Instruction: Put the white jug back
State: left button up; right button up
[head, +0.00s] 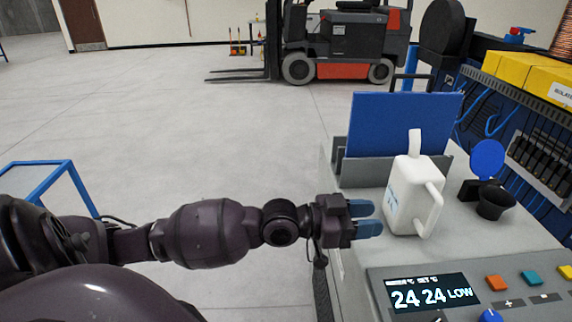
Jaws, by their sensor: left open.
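The white jug (411,200) stands upright on the grey machine top. Its handle faces right and a raised white piece sticks up at its top. My left gripper (368,219) reaches in from the left, just left of the jug. Its two blue-tipped fingers are open and point at the jug's side, with nothing between them. A small gap seems to separate the fingertips from the jug. My right gripper is not in view.
A blue panel (400,125) stands in a grey holder behind the jug. A black cup with a blue lid (487,160) stands to the right. A control panel with a display (433,293) is in front. A forklift (340,40) is far back; the floor at left is mostly clear.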

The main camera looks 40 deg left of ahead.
pick_arm(q)
jog(key=s+a+f+n+y, duration=0.2)
jog(key=s+f+y, duration=0.2)
jog(key=f, duration=0.5)
jog(key=s+a+f+n+g+y, duration=0.1)
jog(key=s+a+f+n+y, duration=0.2)
jog(key=s+f, duration=0.6)
jog(key=s+a+f+n+g+y, duration=0.1)
jog(key=s+f+y, duration=0.4)
jog(key=f, duration=0.6)
jog(key=shift+s+a+n+y, duration=0.4)
jog(key=shift+s+a+n, duration=0.55)
jog(key=shift+a, duration=0.25)
jog(key=shift+r, duration=0.1)
jog(key=shift+a, duration=0.1)
